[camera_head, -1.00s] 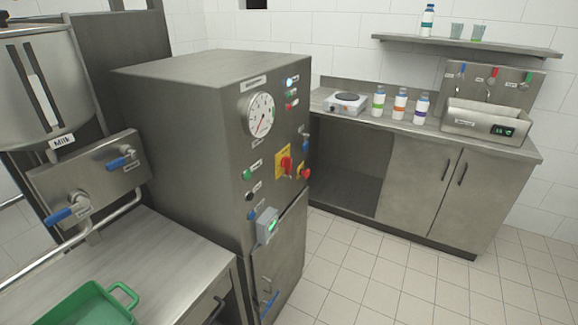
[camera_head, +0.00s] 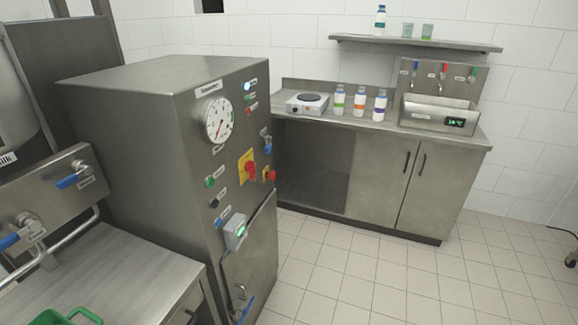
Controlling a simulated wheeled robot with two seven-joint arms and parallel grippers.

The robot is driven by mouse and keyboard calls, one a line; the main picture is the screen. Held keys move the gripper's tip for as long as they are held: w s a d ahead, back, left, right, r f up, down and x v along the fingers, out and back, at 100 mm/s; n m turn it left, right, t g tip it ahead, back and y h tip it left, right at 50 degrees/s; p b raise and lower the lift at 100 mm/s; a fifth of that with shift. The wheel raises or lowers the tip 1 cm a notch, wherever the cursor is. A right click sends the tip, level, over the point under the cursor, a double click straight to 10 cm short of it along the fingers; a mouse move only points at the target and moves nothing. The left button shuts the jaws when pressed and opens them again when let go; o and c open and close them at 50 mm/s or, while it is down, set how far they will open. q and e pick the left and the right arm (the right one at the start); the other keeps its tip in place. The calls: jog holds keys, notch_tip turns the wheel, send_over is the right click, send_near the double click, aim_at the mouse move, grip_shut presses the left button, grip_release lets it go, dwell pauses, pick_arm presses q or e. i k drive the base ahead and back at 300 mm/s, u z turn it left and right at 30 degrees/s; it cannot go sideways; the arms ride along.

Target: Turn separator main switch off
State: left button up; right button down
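The separator is a tall grey metal cabinet (camera_head: 160,130) left of the middle, with its control panel facing right. The main switch (camera_head: 249,168) is a red rotary handle on a yellow plate at mid-height of the panel. A smaller red knob on yellow (camera_head: 269,175) sits to its right. A round white gauge (camera_head: 218,120) is above, and a small lamp (camera_head: 247,87) at the top glows blue-white. Green (camera_head: 210,182) and black (camera_head: 215,203) buttons lie to the left of the switch. The labels are too small to read surely. Neither gripper shows.
A steel table (camera_head: 110,270) with a green tray (camera_head: 62,318) stands at the lower left, below blue-handled valves (camera_head: 75,180). A counter (camera_head: 400,132) with a hotplate (camera_head: 307,103), bottles and a sink unit (camera_head: 438,114) runs along the back.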

aim_at(250, 166)
jog(key=z, duration=1.35)
jog(key=i, duration=3.6)
jog(key=u, duration=2.9)
